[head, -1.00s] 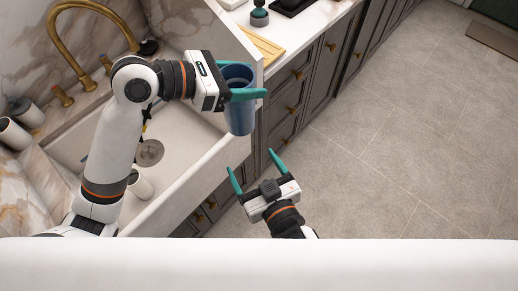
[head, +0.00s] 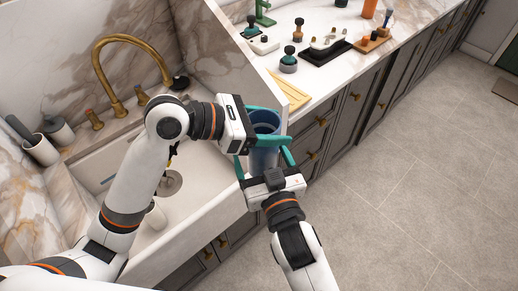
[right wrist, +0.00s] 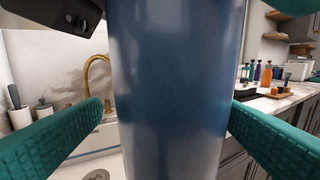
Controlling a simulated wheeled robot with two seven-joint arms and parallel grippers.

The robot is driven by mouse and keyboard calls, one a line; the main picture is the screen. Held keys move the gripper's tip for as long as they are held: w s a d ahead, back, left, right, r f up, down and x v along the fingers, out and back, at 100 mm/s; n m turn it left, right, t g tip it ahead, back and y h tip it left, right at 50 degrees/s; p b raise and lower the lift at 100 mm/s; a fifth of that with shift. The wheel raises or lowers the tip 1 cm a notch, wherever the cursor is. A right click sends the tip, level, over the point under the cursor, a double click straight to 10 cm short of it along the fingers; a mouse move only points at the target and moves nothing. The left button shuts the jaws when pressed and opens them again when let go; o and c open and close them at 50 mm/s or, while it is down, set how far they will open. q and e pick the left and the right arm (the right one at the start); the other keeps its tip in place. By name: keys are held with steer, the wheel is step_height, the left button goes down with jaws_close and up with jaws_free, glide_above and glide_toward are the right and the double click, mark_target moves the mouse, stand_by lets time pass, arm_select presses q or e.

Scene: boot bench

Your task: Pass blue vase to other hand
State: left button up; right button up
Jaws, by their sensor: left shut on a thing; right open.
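The blue vase (head: 264,122) is upright in the head view, held in the air by the sink's front edge. My left gripper (head: 266,124) is shut on its upper part, with teal fingers around it. My right gripper (head: 263,162) is open just below, its two fingers on either side of the vase's lower part. The vase's bottom is hidden there.
The white sink (head: 205,205) with a brass faucet (head: 130,60) lies to the left and below. A counter (head: 310,83) with a cutting board (head: 290,92) and several small tools is behind. Open tiled floor (head: 420,180) lies to the right.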

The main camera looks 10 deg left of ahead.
steer(key=shift+x, duration=0.85)
steer(key=c, duration=1.2)
arm_select(q)
steer(key=o, duration=1.6)
arm_select(e)
steer(key=shift+a+r, duration=0.1)
steer(key=shift+c, duration=0.2)
